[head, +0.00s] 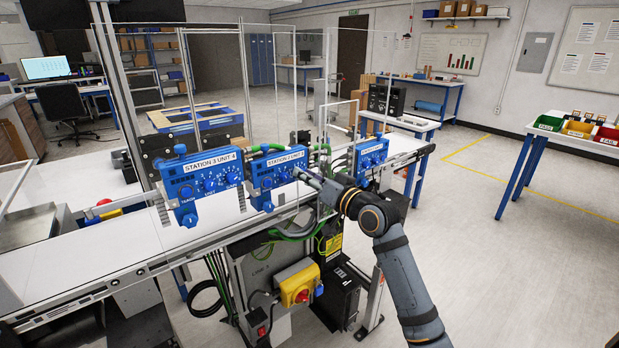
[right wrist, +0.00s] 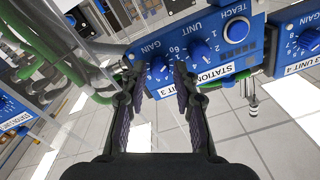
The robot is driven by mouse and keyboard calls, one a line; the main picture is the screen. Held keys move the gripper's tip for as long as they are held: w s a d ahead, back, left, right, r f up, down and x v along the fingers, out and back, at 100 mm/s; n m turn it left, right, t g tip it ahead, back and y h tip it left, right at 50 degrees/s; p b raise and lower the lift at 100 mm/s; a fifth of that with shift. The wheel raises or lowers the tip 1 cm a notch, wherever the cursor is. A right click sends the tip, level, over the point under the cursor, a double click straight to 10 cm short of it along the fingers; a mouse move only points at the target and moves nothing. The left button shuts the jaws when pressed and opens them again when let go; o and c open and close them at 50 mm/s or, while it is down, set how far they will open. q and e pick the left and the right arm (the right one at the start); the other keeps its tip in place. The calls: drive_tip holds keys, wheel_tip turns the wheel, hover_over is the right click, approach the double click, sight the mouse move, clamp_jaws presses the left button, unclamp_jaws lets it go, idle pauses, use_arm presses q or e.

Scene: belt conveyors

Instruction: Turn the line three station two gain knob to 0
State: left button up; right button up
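The blue gain knob (right wrist: 160,68), beside the word GAIN, lies between the fingertips of my right gripper (right wrist: 160,78). The fingers are apart, one on each side of the knob; I cannot tell whether they touch it. In the head view my right gripper (head: 311,181) reaches the panel's right end. My left gripper is not in view.
The station 3 unit 4 panel (head: 205,182) stands to the left, and another blue panel (head: 371,154) to the right. The unit knob (right wrist: 200,53) sits close beside the right finger. Green hoses (right wrist: 48,70) and clear guard sheets are near the gripper.

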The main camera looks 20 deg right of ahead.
drive_tip(key=v, duration=0.7)
drive_tip(key=shift+s, duration=0.2)
